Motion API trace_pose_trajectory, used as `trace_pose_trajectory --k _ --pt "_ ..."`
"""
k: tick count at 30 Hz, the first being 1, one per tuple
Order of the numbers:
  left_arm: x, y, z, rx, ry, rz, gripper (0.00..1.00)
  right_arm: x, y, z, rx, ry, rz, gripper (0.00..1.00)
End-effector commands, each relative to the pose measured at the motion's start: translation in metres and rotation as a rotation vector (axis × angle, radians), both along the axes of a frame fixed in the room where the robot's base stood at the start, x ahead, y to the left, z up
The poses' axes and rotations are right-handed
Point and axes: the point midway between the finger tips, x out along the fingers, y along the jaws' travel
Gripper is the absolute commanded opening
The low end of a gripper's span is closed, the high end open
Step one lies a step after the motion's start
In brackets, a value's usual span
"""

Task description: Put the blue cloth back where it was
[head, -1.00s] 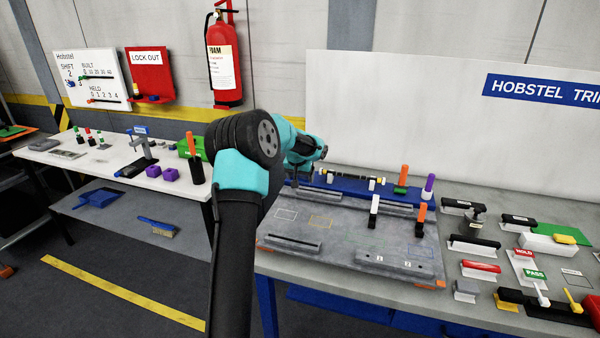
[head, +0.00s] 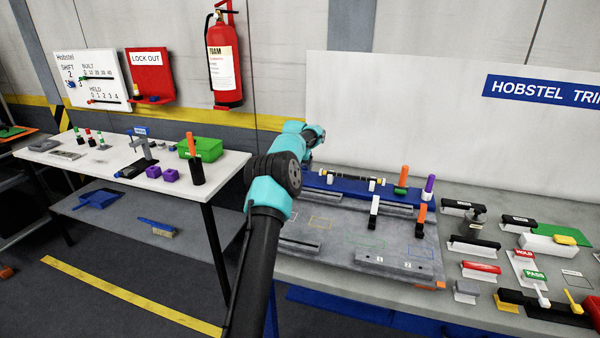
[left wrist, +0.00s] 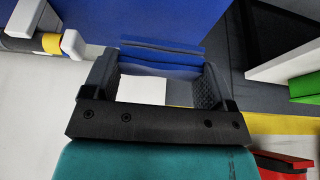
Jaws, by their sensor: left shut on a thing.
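My left gripper (left wrist: 160,80) shows in the left wrist view with its two dark fingers apart. A folded blue strip, which looks like the blue cloth (left wrist: 160,58), spans the space between the fingertips and is held by them. In the head view my left arm reaches up from the bottom centre to the left end of the blue rack. The gripper and cloth are hidden behind the arm there. My right gripper is not in view.
The grey work board (head: 330,240) and blue rack (head: 345,188) stand right of the arm, with upright orange- and purple-handled tools. A white side table (head: 105,165) with a green bin (head: 207,148) stands left. A fire extinguisher (head: 224,65) hangs behind.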

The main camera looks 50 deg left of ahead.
Motion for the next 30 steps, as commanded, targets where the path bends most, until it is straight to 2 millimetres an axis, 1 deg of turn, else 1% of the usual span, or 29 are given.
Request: trace_pose_trajectory --k 3,14,17,21,23,30 --pt "0.003 0.004 -0.001 0.000 -0.001 0.001 0.53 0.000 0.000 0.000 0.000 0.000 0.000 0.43" --pt "0.003 0.004 -0.002 -0.001 0.000 0.000 0.53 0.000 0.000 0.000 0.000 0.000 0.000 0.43" --pt "0.003 0.004 -0.010 -0.002 0.001 0.000 0.53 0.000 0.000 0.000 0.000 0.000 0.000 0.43" --pt "0.003 0.004 -0.027 -0.002 0.001 0.000 0.53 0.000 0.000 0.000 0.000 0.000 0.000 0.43" --pt "0.003 0.004 -0.032 -0.001 0.000 0.000 0.53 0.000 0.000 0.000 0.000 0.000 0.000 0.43" --pt "0.003 0.004 -0.035 0.000 -0.001 0.000 0.53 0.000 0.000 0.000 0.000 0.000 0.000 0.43"
